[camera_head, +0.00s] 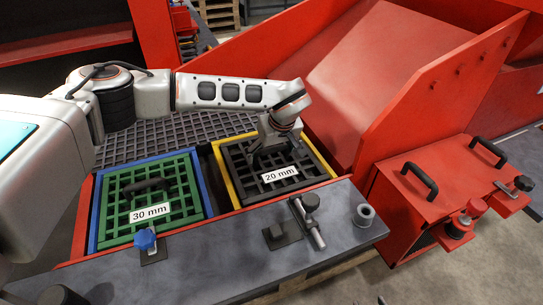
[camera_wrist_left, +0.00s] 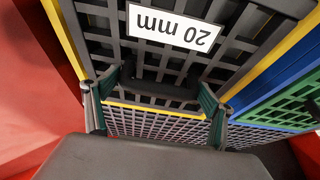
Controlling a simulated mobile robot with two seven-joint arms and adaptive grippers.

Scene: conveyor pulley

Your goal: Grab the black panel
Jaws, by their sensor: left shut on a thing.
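The black panel (camera_head: 290,181) is a dark grid with a white "20 mm" label. It lies in a yellow frame (camera_head: 224,173) in the head view. In the left wrist view the black panel (camera_wrist_left: 228,42) fills the upper middle, its label upside down. My left gripper (camera_head: 266,148) is over the panel, pointing down. In the left wrist view its two fingers (camera_wrist_left: 157,95) are at the black handle (camera_wrist_left: 160,88) of the panel, shut on it. The panel appears to lie within its frame. My right gripper is not in view.
A green panel (camera_head: 127,226) marked "30 mm" lies in a blue frame to the left. A grey ledge (camera_head: 230,257) with clamps (camera_head: 308,220) runs along the front. A red sloped chute (camera_head: 370,75) and a red box with black handles (camera_head: 440,180) stand at the right.

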